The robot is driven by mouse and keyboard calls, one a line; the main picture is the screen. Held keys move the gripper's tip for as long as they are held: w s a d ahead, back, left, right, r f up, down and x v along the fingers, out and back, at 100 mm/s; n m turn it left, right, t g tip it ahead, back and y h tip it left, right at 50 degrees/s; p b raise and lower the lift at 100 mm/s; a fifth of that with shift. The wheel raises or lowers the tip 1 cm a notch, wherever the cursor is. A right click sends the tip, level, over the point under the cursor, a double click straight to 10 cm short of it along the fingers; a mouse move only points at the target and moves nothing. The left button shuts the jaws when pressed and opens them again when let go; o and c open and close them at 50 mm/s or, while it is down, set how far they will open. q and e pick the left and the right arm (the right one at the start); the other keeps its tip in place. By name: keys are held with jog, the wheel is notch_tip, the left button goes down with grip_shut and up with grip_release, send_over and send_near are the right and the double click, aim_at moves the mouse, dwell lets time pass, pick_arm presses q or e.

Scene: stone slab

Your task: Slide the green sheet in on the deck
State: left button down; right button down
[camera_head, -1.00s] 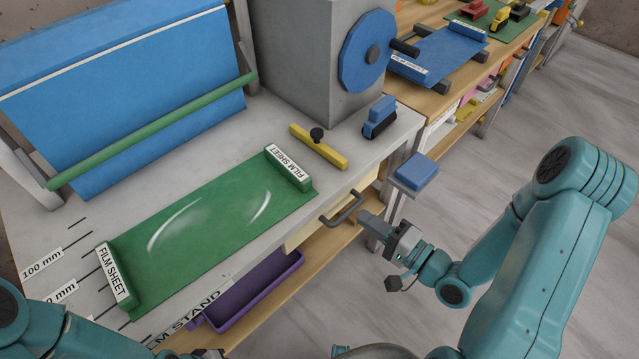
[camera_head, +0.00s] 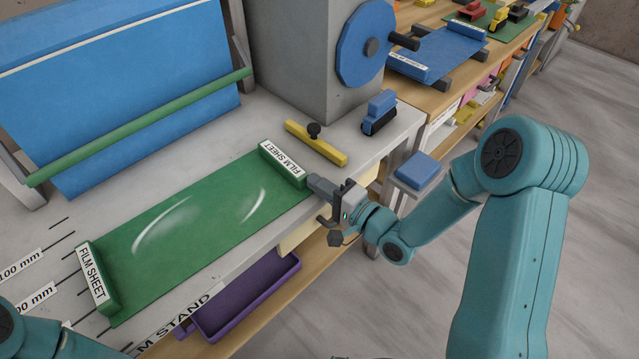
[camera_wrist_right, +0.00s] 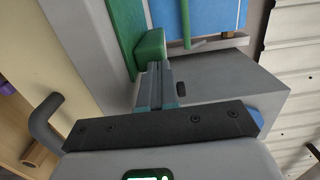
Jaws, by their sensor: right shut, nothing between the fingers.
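The green sheet (camera_head: 190,225) lies flat on the grey deck (camera_head: 45,235), with a raised green bar labelled FILM SHEET at each end. My right gripper (camera_head: 312,184) is shut and empty, its tip at the outer end of the right bar (camera_head: 284,163). In the right wrist view the shut fingers (camera_wrist_right: 158,68) point at the green bar (camera_wrist_right: 150,48) and seem to touch or nearly touch it. Part of my left arm shows at the lower left, but its gripper is out of view.
A yellow bar with a black knob (camera_head: 330,152) and a blue-handled brush (camera_head: 380,112) lie on the deck to the right. A grey box with a blue wheel (camera_head: 362,45) stands behind. A purple tray (camera_head: 245,300) sits below the deck.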

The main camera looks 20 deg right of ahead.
aim_at(306, 174)
jog(key=shift+s, duration=0.1)
jog(key=x, duration=0.4)
jog(key=shift+b, duration=0.35)
jog(key=shift+s, duration=0.1)
